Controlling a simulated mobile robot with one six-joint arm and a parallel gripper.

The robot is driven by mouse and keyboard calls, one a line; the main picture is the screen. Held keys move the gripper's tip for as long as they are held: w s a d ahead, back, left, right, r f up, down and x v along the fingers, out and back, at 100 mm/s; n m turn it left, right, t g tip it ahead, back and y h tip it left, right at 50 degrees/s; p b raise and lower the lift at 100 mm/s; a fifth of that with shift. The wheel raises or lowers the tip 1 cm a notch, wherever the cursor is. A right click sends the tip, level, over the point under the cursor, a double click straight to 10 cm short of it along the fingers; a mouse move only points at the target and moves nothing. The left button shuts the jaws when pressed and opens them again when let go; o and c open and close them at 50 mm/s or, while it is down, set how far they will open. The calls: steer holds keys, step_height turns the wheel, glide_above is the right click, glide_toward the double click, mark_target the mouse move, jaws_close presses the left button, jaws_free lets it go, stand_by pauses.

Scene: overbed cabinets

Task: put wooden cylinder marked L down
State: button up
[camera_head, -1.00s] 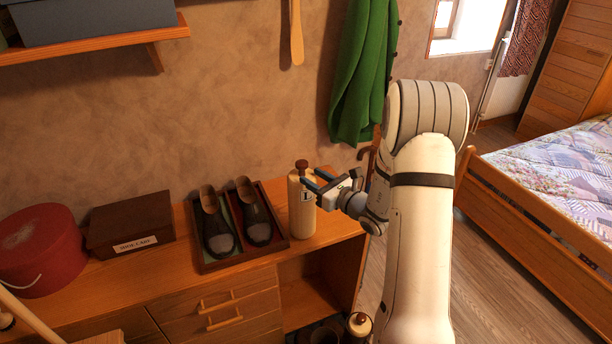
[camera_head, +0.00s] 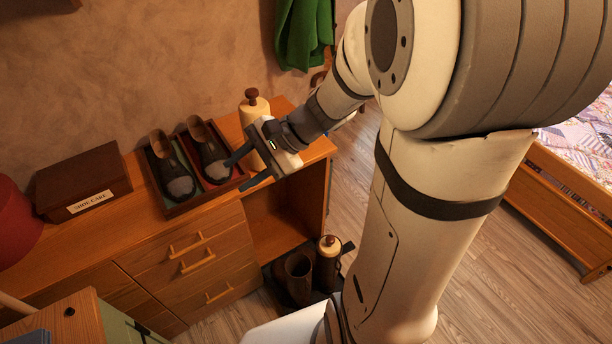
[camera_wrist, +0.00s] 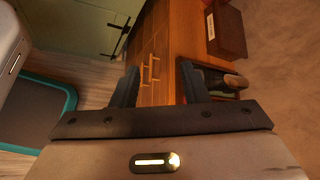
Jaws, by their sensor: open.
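A pale wooden cylinder (camera_head: 254,103) with a dark knob stands upright on the cabinet top (camera_head: 279,108), right of the shoe tray. Its lower part and any letter on it are hidden behind my gripper. My gripper (camera_head: 248,170) is open and empty, in front of the cylinder and apart from it, above the cabinet's front edge. In the wrist view my gripper's two fingers (camera_wrist: 158,84) are spread with nothing between them, and the cylinder does not show there.
A tray (camera_head: 178,211) with two dark shoes and a "SHOE CARE" box (camera_head: 83,180) stand left of the cylinder. Below are drawers (camera_head: 190,258) and an open bay. Boots (camera_head: 297,279) stand on the floor, one with a similar knobbed cylinder (camera_head: 329,247).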

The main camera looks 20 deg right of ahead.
steer(key=s+d+r+n+t+h, duration=0.1)
steer(key=s+d+r+n+h, duration=0.2)
steer(key=s+d+n+h, duration=0.6)
steer(key=n+h, duration=0.1)
steer(key=n, duration=0.2)
steer(key=shift+s+t+h, duration=0.25)
steer(key=shift+t+h, duration=0.05)
steer(key=shift+o, duration=0.3)
steer(key=shift+d, duration=0.1)
